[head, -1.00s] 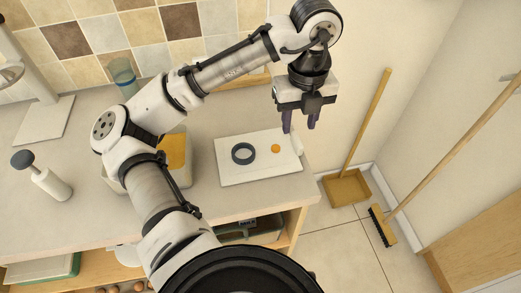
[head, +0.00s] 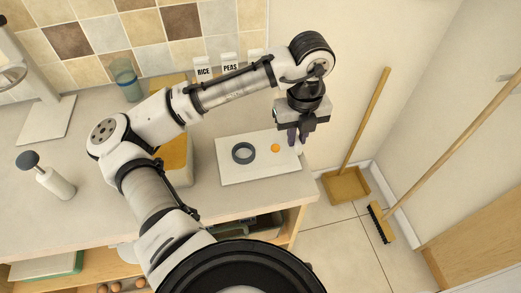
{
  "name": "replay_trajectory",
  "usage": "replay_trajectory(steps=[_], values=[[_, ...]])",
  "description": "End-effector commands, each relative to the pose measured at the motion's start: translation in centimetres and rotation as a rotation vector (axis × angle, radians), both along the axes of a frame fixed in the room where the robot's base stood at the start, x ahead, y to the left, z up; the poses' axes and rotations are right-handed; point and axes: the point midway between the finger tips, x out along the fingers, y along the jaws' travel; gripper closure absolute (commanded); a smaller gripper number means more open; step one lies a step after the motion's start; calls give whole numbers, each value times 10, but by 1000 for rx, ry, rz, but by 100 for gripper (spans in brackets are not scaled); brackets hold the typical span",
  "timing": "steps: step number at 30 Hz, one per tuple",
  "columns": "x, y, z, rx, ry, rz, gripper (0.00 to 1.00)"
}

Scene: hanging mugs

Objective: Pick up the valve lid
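A white board (head: 228,174) lies on the counter, with a dark blue-grey ring (head: 235,160) and a small orange disc (head: 275,148) on it. A small white piece (head: 298,147) stands at the board's right edge. I cannot tell for sure which of these is the valve lid. My gripper (head: 298,141) points down with its dark fingers at the white piece, right of the orange disc. The fingers partly cover the piece. They look close together, but I cannot tell whether they grip it.
A container with yellow-orange contents (head: 178,158) stands behind my arm. Canisters marked RICE (head: 203,70) and PEAS (head: 230,67) stand at the back. The counter ends right of the board.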

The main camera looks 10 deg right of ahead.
Motion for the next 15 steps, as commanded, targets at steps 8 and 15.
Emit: replay_trajectory(steps=[8,15], values=[[0,0,0,0,0,0,100],[0,0,6,-1,-1,0,100]])
